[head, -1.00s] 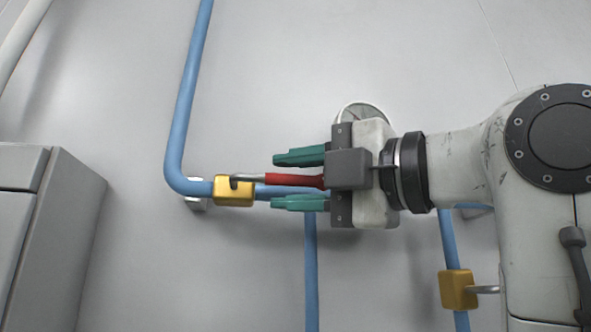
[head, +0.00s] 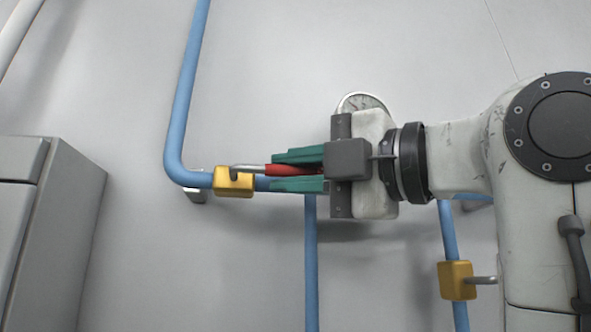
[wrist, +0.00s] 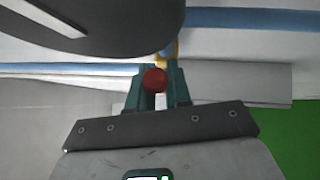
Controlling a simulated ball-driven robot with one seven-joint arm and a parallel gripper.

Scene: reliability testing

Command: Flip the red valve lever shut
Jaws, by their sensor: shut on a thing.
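The red valve lever (head: 281,170) has a grey metal stem that joins a yellow valve body (head: 234,182) on a blue pipe. The lever points right, nearly level, along the horizontal pipe run. My gripper (head: 272,171) has its green fingers shut on the red handle, one above and one below. The rear of the handle is hidden by the fingers and palm. In the wrist view the round red end of the lever (wrist: 155,79) shows between the green fingers, and part of the yellow valve body shows behind it.
A second yellow valve (head: 456,281) with a grey stem is on a blue pipe at lower right. A round gauge (head: 361,102) is partly hidden behind my gripper. A grey cabinet (head: 70,222) stands at left. The wall above the lever is clear.

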